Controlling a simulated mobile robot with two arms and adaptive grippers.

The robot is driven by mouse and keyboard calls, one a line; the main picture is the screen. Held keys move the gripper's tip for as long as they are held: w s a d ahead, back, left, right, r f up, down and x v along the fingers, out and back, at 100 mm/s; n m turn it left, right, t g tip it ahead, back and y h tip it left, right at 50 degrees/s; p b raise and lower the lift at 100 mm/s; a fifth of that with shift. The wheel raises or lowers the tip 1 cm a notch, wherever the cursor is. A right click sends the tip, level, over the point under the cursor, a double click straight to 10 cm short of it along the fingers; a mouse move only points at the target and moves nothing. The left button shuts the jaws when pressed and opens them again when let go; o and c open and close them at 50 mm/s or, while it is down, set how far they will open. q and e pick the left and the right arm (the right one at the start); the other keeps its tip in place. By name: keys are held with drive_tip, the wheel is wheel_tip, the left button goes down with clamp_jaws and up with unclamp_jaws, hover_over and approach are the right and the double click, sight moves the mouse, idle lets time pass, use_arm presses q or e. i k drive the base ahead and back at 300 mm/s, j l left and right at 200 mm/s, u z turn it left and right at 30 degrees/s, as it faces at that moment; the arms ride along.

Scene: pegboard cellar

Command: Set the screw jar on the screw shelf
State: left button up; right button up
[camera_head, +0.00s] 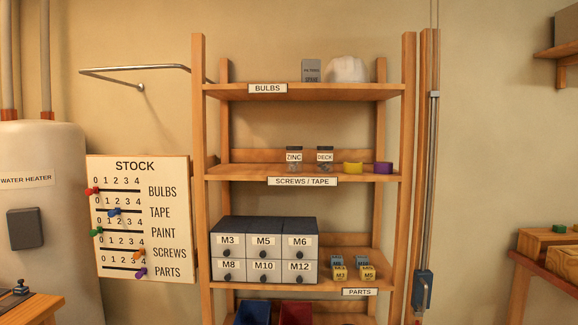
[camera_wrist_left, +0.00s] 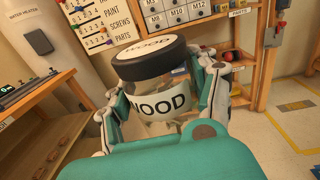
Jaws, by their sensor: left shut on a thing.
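The screw jar (camera_wrist_left: 158,104) is clear with a black lid and a white label reading WOOD. In the left wrist view my left gripper (camera_wrist_left: 164,84) is shut around its sides, and the jar looks tilted in that picture. Neither gripper shows in the head view.
The left part of the screw shelf is bare. The bulbs shelf (camera_head: 350,92) is above; grey drawers (camera_head: 263,248) and small parts boxes (camera_head: 352,269) are below. A stock board (camera_head: 140,220) hangs left of the rack, and a pipe (camera_head: 432,180) runs along its right.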

sight(234, 172)
drive_tip(key=i+l+u, duration=0.25)
drive_tip(key=i+l, duration=0.3)
drive_tip(key=i, duration=0.3)
drive_tip(key=i+l+u, duration=0.25)
drive_tip(key=i+l, duration=0.45)
drive_tip(key=i, duration=0.1)
